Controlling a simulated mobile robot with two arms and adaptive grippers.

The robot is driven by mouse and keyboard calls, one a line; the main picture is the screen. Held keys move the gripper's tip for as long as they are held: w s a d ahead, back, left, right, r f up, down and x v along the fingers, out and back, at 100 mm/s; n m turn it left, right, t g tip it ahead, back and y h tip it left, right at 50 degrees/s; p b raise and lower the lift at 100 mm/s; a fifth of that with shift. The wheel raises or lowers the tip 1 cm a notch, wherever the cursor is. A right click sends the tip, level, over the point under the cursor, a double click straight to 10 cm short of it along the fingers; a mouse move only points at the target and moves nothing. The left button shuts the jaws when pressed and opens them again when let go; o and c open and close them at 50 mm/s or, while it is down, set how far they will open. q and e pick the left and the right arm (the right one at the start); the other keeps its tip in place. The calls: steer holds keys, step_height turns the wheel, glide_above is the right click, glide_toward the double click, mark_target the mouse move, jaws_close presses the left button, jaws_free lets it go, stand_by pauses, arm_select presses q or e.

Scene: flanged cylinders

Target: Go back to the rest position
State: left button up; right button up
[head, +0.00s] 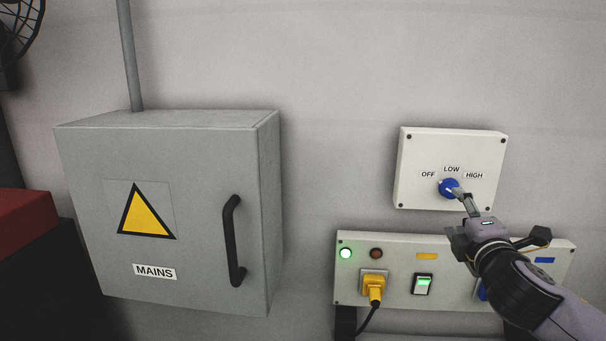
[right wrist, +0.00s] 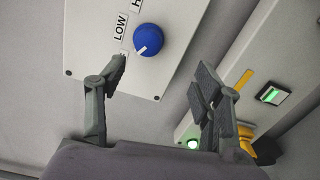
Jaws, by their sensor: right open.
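My right gripper (head: 464,200) is in front of the white selector box at the right of the head view. In the right wrist view its two fingers (right wrist: 160,75) are apart with nothing between them. The blue knob (right wrist: 149,40) lies just beyond the fingertips, and a gap shows around it. In the head view the knob (head: 448,187) is partly covered by a finger. Its white mark points up-left, toward the OFF label (head: 428,175). My left gripper is not in view.
Below the selector box (head: 415,143) is a panel (head: 398,290) with a lit green lamp (head: 345,253), a yellow plug (head: 374,285) and a green-lit switch (head: 422,284). My right arm hides part of it. A grey MAINS cabinet (head: 190,160) with a black handle (head: 232,240) stands out at left.

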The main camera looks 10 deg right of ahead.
steer(key=s+a+f+m+g+y, duration=0.1)
steer(key=s+a+f+m+g, duration=0.15)
steer(key=f, duration=0.55)
steer(key=s+a+f+m+g+y, duration=0.15)
steer(key=s+a+f, duration=0.25)
steer(key=f, duration=0.5)
steer(key=s+a+f+m+g, duration=0.2)
steer(key=s+a+f+m, duration=0.15)
steer(key=f, duration=0.45)
steer(key=s+a+f+m+g+y, duration=0.1)
steer(key=s+a+f+m+g, duration=0.25)
steer(key=s+f, duration=0.55)
steer(key=s+a+f+m+g+y, duration=0.15)
steer(key=s+f+m+g, duration=0.35)
steer(key=s, duration=0.8)
step_height(320, 180, down, 33)
steer(key=s+a+n+b, duration=0.1)
steer(key=s+b, duration=0.1)
steer(key=b, duration=0.3)
steer(key=s+d+f+g+h+b, duration=0.1)
steer(key=s+d+f+b, duration=0.2)
steer(key=s+f, duration=1.3)
step_height(320, 180, down, 3)
steer(key=shift+s+f+g+b, duration=0.25)
steer(key=shift+g+b, duration=0.1)
steer(key=shift+b, duration=0.25)
